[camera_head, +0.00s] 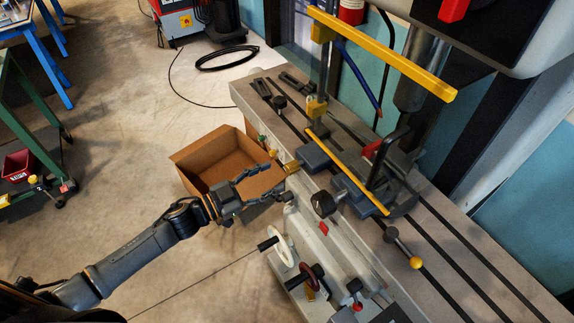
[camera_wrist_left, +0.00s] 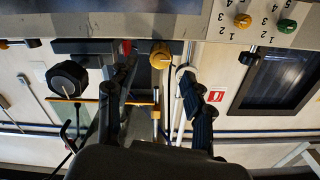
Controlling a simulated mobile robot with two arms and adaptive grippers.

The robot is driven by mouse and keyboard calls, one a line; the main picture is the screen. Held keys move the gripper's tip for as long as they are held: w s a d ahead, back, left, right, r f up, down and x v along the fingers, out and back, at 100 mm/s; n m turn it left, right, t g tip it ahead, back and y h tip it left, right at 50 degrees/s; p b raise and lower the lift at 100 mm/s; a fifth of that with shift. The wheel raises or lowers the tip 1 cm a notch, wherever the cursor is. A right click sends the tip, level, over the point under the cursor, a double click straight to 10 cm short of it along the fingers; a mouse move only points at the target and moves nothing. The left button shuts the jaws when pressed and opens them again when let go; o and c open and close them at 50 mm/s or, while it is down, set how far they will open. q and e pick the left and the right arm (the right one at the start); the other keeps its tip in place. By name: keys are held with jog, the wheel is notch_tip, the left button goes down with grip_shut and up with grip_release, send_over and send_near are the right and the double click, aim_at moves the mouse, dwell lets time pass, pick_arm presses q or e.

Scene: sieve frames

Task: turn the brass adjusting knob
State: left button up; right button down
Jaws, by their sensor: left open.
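The brass adjusting knob (camera_head: 291,167) sticks out from the side of the machine table, just beyond the upper finger of my left gripper (camera_head: 279,183) in the head view. In the left wrist view the brass knob (camera_wrist_left: 160,56) shows between the two fingertips of my left gripper (camera_wrist_left: 157,66), ahead of them. The gripper is open and empty, and no contact with the knob shows. My right gripper is not in view.
A black knob (camera_head: 323,204) sits close by on the machine. A white handwheel (camera_head: 281,246) stands below the gripper. An open cardboard box (camera_head: 212,150) lies behind the gripper.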

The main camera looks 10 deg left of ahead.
aim_at(287, 170)
pick_arm(q)
jog(key=p+x, duration=0.1)
jog(key=x, duration=0.5)
jog(key=shift+a, duration=0.1)
grip_shut()
